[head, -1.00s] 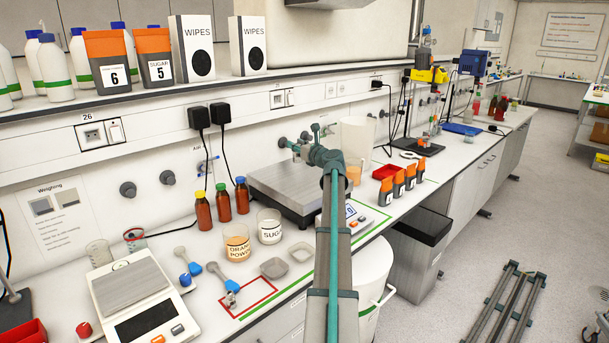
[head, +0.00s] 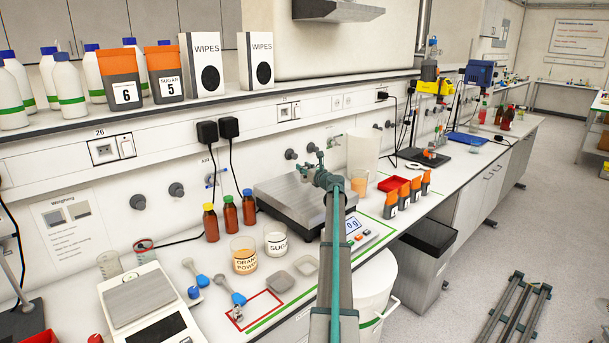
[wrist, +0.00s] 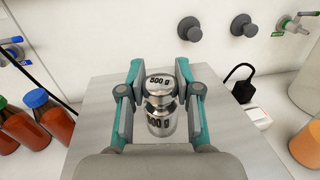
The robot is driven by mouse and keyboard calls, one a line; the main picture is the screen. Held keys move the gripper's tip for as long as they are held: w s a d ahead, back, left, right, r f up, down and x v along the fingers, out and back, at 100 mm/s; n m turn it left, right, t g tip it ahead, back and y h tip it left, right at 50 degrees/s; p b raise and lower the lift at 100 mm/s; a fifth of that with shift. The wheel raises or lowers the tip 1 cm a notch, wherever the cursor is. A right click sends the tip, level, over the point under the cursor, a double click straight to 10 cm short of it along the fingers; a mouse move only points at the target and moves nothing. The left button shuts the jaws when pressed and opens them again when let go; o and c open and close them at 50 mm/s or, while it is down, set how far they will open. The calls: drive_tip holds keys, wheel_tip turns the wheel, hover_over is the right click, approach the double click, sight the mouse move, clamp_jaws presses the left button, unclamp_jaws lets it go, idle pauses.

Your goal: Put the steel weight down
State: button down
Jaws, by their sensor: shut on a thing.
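The steel weight (wrist: 161,124), marked 500 g, stands upright between the fingers of my gripper (wrist: 159,78) in the wrist view. The fingers are shut on it from both sides. Behind and around it lies the brushed steel platform of the large scale (wrist: 99,100). I cannot tell whether the weight's base touches the platform. In the head view my gripper (head: 322,170) is over the right part of the scale platform (head: 278,194), and the weight cannot be made out there. The scale's display (head: 353,224) is lit, partly beside my arm.
Orange-topped containers (head: 404,194) and a red tray (head: 393,184) are to the right. A red-outlined square (head: 262,311) lies at the front. A small balance (head: 139,294) is at left.

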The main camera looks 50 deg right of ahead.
drive_tip(key=shift+w+d+f, duration=0.2)
drive_tip(key=shift+d, duration=0.05)
drive_tip(key=shift+f+p, duration=0.45)
drive_tip(key=shift+f, duration=1.2)
drive_tip(key=shift+f, duration=0.1)
drive_tip(key=c, duration=1.3)
unclamp_jaws()
drive_tip(key=shift+f, duration=0.15)
drive_tip(key=o, duration=0.5)
drive_tip(key=shift+s+r, duration=0.1)
drive_tip(key=shift+r, duration=0.1)
drive_tip(key=b+v, duration=0.3)
drive_tip(key=v, duration=0.7)
drive_tip(key=shift+s+a, duration=0.15)
drive_tip(key=shift+s, duration=0.15)
drive_tip(key=shift+s+a+b, duration=0.15)
drive_tip(key=shift+s+b, duration=0.15)
drive_tip(key=shift+s, duration=0.25)
